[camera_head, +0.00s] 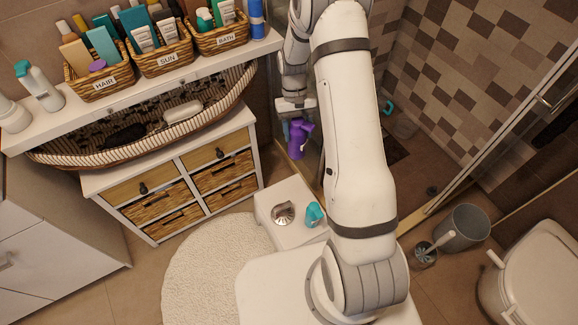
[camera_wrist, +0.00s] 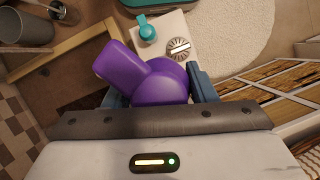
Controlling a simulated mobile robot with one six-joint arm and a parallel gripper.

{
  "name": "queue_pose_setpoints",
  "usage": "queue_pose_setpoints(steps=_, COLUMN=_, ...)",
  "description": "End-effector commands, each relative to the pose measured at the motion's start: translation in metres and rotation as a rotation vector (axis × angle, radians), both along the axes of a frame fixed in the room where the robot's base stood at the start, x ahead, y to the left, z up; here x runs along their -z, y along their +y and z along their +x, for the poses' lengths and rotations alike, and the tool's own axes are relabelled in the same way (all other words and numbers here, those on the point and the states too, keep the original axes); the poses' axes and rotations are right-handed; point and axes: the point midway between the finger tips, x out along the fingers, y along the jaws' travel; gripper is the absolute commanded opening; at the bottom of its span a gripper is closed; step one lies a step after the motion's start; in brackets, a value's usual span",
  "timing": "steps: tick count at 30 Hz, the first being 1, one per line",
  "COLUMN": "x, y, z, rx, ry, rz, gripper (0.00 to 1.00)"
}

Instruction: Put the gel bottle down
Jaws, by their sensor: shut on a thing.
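A purple bottle (camera_head: 297,142), which I take to be the gel bottle, hangs in my gripper (camera_head: 296,122) beside the white drawer cabinet, clear of any surface I can see. In the wrist view the purple bottle (camera_wrist: 124,70) lies tilted between the two blue-grey fingers, with its round part close between them. The fingers are shut on it. Its lower side is hidden by the gripper body.
A low white surface (camera_head: 268,204) holds a teal bottle (camera_head: 314,214) and a round metallic item (camera_head: 284,212). The wicker drawer cabinet (camera_head: 172,170) stands left, under a shelf with labelled baskets (camera_head: 100,82). A glass shower edge (camera_head: 440,200) and a grey bin (camera_head: 464,228) are at right.

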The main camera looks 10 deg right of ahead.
Motion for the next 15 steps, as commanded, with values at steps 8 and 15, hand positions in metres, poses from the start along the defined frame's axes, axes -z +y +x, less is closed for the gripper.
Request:
queue_pose_setpoints(steps=8, x=0.047, y=0.002, z=0.007, rx=-0.125, ry=-0.013, rz=0.004, gripper=0.09)
queue_pose_setpoints(steps=15, x=0.117, y=0.000, z=0.020, rx=-0.370, ry=-0.030, rz=0.009, gripper=0.09)
